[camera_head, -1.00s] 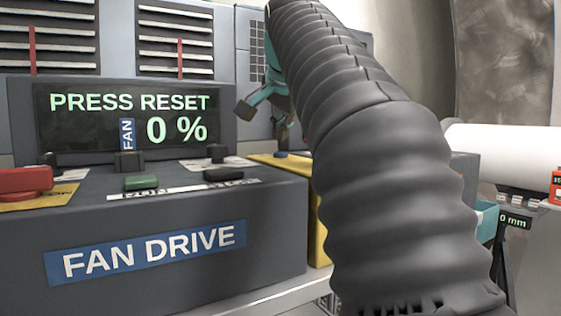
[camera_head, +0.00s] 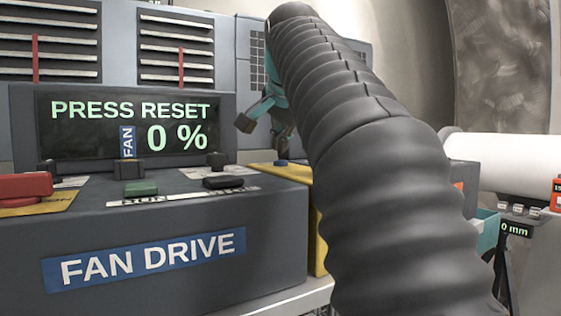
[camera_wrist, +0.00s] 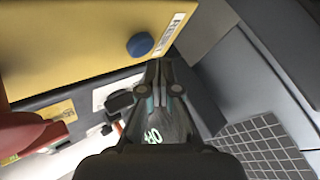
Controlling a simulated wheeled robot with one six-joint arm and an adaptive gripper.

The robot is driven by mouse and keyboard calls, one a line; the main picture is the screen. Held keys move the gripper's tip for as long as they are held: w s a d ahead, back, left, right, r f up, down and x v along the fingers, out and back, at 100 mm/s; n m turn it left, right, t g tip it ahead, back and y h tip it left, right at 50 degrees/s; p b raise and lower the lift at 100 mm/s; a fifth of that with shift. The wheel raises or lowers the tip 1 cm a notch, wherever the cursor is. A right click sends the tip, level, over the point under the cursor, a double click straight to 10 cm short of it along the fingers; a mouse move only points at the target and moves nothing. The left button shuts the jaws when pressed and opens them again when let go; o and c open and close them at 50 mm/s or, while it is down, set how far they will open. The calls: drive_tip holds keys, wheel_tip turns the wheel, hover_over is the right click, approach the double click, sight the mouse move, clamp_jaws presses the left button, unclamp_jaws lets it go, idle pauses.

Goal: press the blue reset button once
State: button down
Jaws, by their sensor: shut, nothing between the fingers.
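The blue reset button (camera_head: 281,163) is a small round knob on top of the yellow box (camera_head: 318,222), right of the fan drive console. In the wrist view the blue button (camera_wrist: 140,45) stands on the yellow face beside a white label (camera_wrist: 163,38) whose lettering is hard to read. My gripper (camera_head: 264,132) hangs above the yellow box, partly behind my dark ribbed arm. In the wrist view my gripper (camera_wrist: 164,68) is shut and empty, its tips appearing below and right of the button. I see no contact with the button.
The grey fan drive console (camera_head: 150,245) carries a red button (camera_head: 25,185), a green button (camera_head: 141,188) and a black button (camera_head: 222,182). Its screen (camera_head: 130,122) reads "PRESS RESET" and "0 %". A white roll (camera_head: 500,160) is at right.

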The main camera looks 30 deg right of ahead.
sight(281, 161)
drive_tip(key=shift+f, duration=0.15)
idle(0.5)
drive_tip(key=shift+f, duration=0.3)
drive_tip(key=shift+f+b, duration=0.45)
drive_tip(key=shift+b, duration=0.1)
idle(0.7)
drive_tip(key=shift+r, duration=0.1)
drive_tip(key=shift+r+p, duration=0.8)
drive_tip(key=shift+p, duration=0.2)
wheel_tip(281, 161, up, 3)
drive_tip(key=shift+f+p, duration=0.1)
drive_tip(key=shift+p, duration=1.15)
drive_tip(key=shift+r, duration=1.1)
